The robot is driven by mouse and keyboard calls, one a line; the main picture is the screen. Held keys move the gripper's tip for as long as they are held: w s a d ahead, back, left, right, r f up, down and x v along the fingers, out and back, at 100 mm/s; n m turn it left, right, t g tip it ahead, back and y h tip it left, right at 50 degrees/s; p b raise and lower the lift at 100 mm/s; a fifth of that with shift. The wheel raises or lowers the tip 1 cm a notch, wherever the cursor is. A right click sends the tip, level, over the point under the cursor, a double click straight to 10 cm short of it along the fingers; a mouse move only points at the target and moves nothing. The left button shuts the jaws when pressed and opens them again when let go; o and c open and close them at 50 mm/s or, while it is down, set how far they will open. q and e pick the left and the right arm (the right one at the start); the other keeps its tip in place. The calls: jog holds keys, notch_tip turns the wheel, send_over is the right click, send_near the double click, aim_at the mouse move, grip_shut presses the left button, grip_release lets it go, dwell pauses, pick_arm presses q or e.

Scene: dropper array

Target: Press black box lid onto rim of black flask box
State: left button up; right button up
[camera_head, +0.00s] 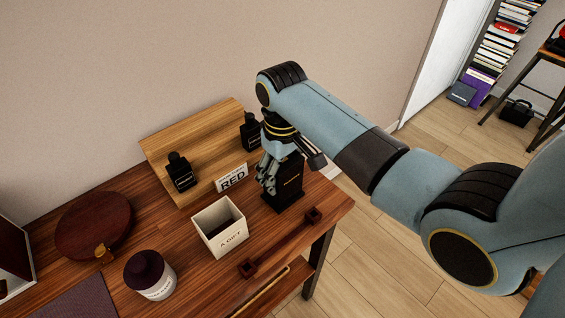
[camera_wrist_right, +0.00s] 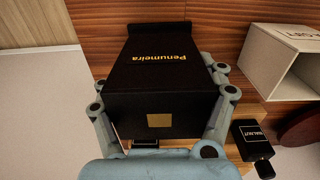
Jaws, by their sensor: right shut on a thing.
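My right gripper (camera_head: 268,176) is shut on the black box lid (camera_head: 287,172), at the right part of the wooden table. In the right wrist view the lid (camera_wrist_right: 160,80) is a tall black cover with gold "Penumeira" lettering and a gold square, with the fingers of the gripper (camera_wrist_right: 162,92) on both sides. A slightly wider black edge, seemingly the black flask box (camera_head: 283,206), shows at its foot on the table. The lid looks upright and over the box. I cannot tell whether its edge meets the rim fully. The left gripper is out of view.
A white open gift box (camera_head: 234,237) stands left of the black box. Behind are a "RED" card (camera_head: 232,178) and a wooden stand (camera_head: 204,132) with black bottles (camera_head: 180,173). A dark red bar (camera_head: 280,243) lies in front. A white jar (camera_head: 155,286) stands farther left.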

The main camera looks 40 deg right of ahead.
jog(key=o, duration=1.2)
jog(key=shift+c, duration=0.2)
